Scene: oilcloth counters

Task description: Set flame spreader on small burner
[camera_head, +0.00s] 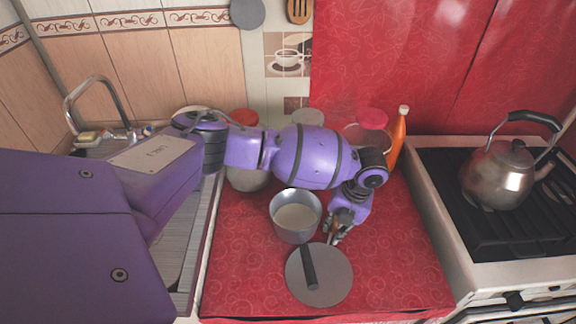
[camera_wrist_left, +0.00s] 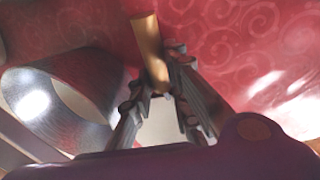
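A flat grey disc (camera_head: 335,290), which looks like the flame spreader, lies on the red counter with a dark bar-like handle (camera_head: 309,268) over it. My left gripper (camera_head: 338,233) points down just behind the disc's far edge, right of a grey pot. In the left wrist view, a tan rod (camera_wrist_left: 149,48) reaches between the tips of my left gripper (camera_wrist_left: 162,80). I cannot tell whether the fingers press on it or what it belongs to. The stove (camera_head: 490,225) stands at the right; its small burner is not distinguishable under the black grate. My right gripper is not in view.
The pot (camera_head: 295,217) stands close to my left gripper. A kettle (camera_head: 497,175) sits on the stove's grate, whose front part is bare. An orange bottle (camera_head: 398,138) and red-lidded jars stand at the back. The counter's right front (camera_head: 400,270) is clear.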

